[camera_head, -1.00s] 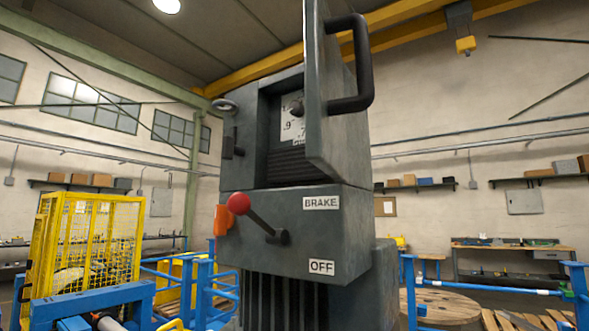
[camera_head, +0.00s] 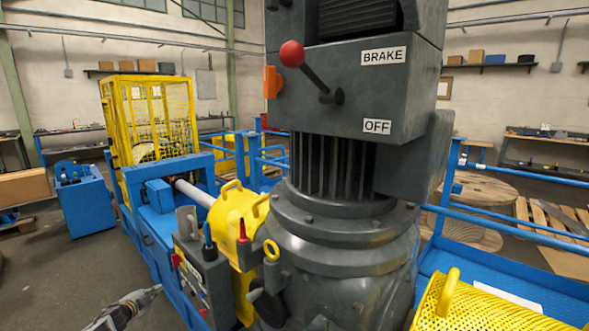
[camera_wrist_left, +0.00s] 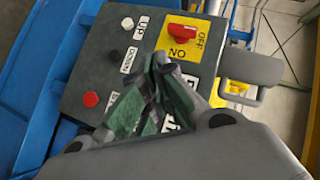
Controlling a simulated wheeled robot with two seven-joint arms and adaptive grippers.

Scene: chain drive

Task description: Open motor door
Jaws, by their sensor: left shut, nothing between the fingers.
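The dark grey motor (camera_head: 345,240) stands upright in the head view, its upper part cut off by the top edge. The motor door and its black handle are above this view, so its present angle is mostly hidden. Below the door opening is the brake box (camera_head: 360,105) with a red-knobbed lever (camera_head: 292,54) and BRAKE and OFF labels. My left gripper (camera_head: 150,296) is low at the left, in front of the control box (camera_head: 205,270). In the left wrist view its green-padded fingers (camera_wrist_left: 160,80) are shut and empty over the control box. My right gripper is not in view.
The control box has a red switch (camera_wrist_left: 183,38) on a yellow plate and several buttons. Yellow guards (camera_head: 232,220) and a perforated yellow cover (camera_head: 490,308) flank the motor. Blue rails (camera_head: 525,232) run at the right. Grey floor lies open at the left.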

